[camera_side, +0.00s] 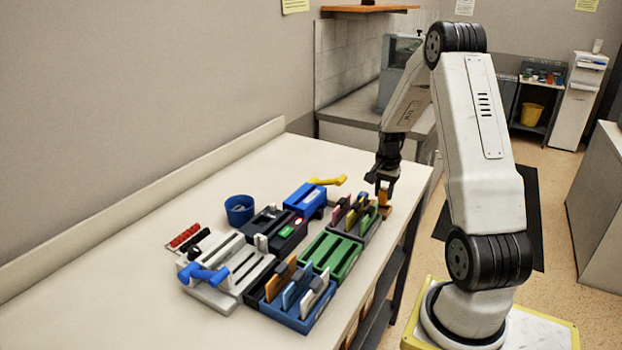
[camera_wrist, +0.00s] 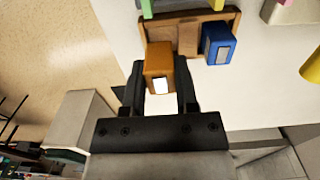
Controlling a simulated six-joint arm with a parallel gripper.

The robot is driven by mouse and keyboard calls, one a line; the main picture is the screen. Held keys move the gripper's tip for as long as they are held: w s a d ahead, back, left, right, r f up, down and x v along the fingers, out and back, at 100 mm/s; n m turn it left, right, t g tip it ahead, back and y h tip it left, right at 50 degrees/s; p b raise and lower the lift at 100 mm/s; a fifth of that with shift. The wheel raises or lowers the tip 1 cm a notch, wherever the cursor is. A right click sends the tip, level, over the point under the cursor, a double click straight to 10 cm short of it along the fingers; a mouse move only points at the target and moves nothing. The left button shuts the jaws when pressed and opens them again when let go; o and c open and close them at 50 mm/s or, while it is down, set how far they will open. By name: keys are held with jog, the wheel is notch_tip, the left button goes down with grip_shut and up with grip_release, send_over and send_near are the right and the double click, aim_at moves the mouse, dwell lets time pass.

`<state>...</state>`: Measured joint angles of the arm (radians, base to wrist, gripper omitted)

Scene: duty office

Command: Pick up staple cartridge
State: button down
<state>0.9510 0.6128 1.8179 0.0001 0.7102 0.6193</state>
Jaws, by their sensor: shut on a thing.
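My gripper (camera_side: 381,184) is at the far right end of the table. It is shut on an orange block with a white label, which looks like the staple cartridge (camera_wrist: 158,62). In the wrist view my gripper (camera_wrist: 161,78) has one finger on each side of the block. In the side view the orange block (camera_side: 385,194) shows small below the fingers. It is over or at a brown wooden holder (camera_wrist: 232,14); I cannot tell whether it is clear of it. A blue block (camera_wrist: 217,44) with a grey label sits at the holder's right side.
Beside the gripper stands a dark rack (camera_side: 372,229) with coloured upright pieces. A green slotted tray (camera_side: 331,256), a blue tray (camera_side: 300,318), a grey unit (camera_side: 213,293) and a blue cup (camera_side: 239,209) crowd the table. A yellow object (camera_side: 328,181) lies behind. The table's left is clear.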

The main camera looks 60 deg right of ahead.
jog(key=s+a+r, duration=0.9)
jog(key=shift+s+a+r, duration=0.2)
jog(key=shift+s+a, duration=0.05)
jog(key=shift+s, duration=0.1)
jog(key=shift+w, duration=0.15)
dwell(0.7)
